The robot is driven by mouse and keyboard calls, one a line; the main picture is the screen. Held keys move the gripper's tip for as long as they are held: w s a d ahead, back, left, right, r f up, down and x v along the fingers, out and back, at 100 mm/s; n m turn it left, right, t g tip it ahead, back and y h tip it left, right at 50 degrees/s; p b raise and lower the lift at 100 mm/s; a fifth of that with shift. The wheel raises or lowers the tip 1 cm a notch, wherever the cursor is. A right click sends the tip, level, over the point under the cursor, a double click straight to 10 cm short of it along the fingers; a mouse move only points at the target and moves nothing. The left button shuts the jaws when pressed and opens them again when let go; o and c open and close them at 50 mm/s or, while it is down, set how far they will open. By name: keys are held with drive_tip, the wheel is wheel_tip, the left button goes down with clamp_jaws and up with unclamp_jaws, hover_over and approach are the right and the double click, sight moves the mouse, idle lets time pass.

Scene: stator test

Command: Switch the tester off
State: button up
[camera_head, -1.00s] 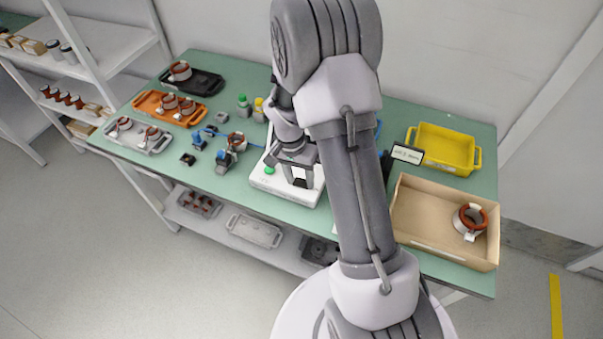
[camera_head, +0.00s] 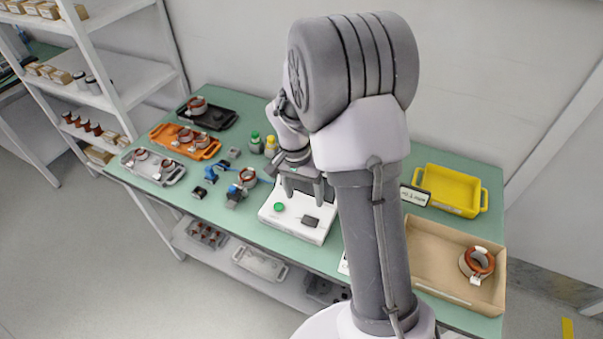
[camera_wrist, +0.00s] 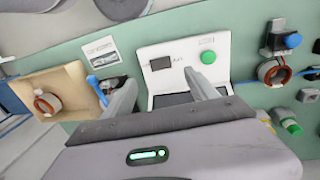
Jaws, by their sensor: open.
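The tester (camera_head: 298,215) is a white box on the green table, with a green round button (camera_head: 279,207) and a dark rectangular part (camera_head: 309,221) on top. In the wrist view the tester (camera_wrist: 218,80) lies ahead of my gripper, with the green button (camera_wrist: 208,57) at its right and the dark part (camera_wrist: 160,63) at its left. My gripper (camera_head: 303,193) hangs above the back of the tester, open and empty. In the wrist view the two fingers of my gripper (camera_wrist: 162,88) are spread apart, over the tester's near part. Whether they touch it I cannot tell.
A cardboard box (camera_head: 440,290) with a stator ring (camera_head: 477,263) stands at the right, a yellow bin (camera_head: 450,192) behind it. Trays (camera_head: 153,179) fill the table's left end.

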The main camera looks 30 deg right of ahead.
wheel_tip(320, 180, up, 7)
drive_tip(key=p, duration=0.1)
drive_tip(key=shift+w+a+r, duration=0.15)
drive_tip(key=shift+w+a, duration=0.15)
drive_tip(key=shift+w, duration=0.1)
drive_tip(key=s+a+r+n+t+y+b, duration=0.1)
drive_tip(key=s+a+r+n+t+b, duration=0.2)
drive_tip(key=s+a+r+b, duration=0.3)
drive_tip(key=s+a+n+t+y+b, duration=0.1)
drive_tip(key=s+a+t, duration=0.1)
drive_tip(key=s, duration=0.4)
drive_tip(key=s+a+r+n+t+y+b, duration=0.1)
drive_tip(key=s+a+n+t, duration=0.1)
drive_tip(key=s+a, duration=0.3)
drive_tip(key=s, duration=0.2)
drive_tip(key=shift+s+a+r+b, duration=0.3)
